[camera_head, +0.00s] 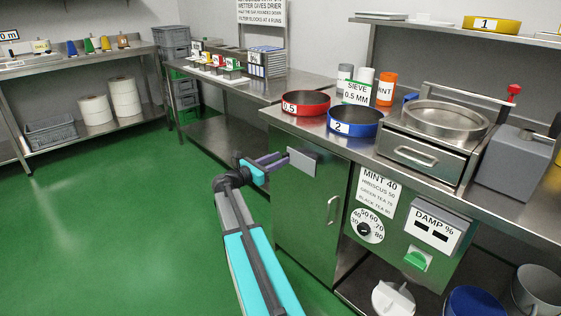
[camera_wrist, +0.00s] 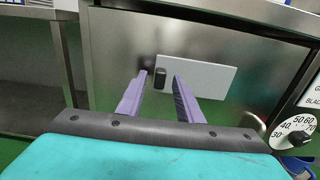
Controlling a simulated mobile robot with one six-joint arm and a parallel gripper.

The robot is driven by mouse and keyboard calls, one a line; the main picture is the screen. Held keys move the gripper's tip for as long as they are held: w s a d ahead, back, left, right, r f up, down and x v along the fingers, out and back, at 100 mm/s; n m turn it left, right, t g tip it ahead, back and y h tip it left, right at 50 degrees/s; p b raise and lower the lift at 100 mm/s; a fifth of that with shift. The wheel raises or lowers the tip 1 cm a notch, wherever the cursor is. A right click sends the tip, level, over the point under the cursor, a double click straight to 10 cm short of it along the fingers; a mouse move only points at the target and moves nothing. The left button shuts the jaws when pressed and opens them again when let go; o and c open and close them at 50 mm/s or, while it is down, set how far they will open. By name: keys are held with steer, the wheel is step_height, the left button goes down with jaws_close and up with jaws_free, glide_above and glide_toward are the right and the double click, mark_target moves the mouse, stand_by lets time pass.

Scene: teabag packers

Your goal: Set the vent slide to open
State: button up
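The vent slide appears to be a light grey plate (camera_wrist: 208,75) with a dark upright knob (camera_wrist: 160,77) near its left end, on the steel cabinet front. In the head view the plate (camera_head: 303,163) sits high on the cabinet door, its left end near my fingers. My gripper (camera_head: 284,157) reaches toward this panel from the left. In the wrist view my two purple fingers are apart, and the knob shows in the gap between their tips. I see no contact, but the depth between tips and knob is hard to judge. No open or closed marking is readable.
The steel counter edge (camera_wrist: 240,22) overhangs above the panel. A round dial (camera_head: 365,227) and a damp display (camera_head: 434,229) are on the front to the right. A door handle (camera_head: 332,209) stands out right of the plate. The green floor at left is clear.

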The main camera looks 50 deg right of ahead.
steer(key=shift+s+d, duration=0.1)
steer(key=shift+d, duration=0.7)
jaws_close()
steer(key=shift+w+d+p, duration=0.15)
steer(key=shift+w+p, duration=0.8)
steer(key=shift+w, duration=1.05)
steer(key=shift+w+d+p, duration=0.1)
steer(key=shift+w+p, duration=0.8)
steer(key=shift+w, duration=1.1)
steer(key=shift+r, duration=0.1)
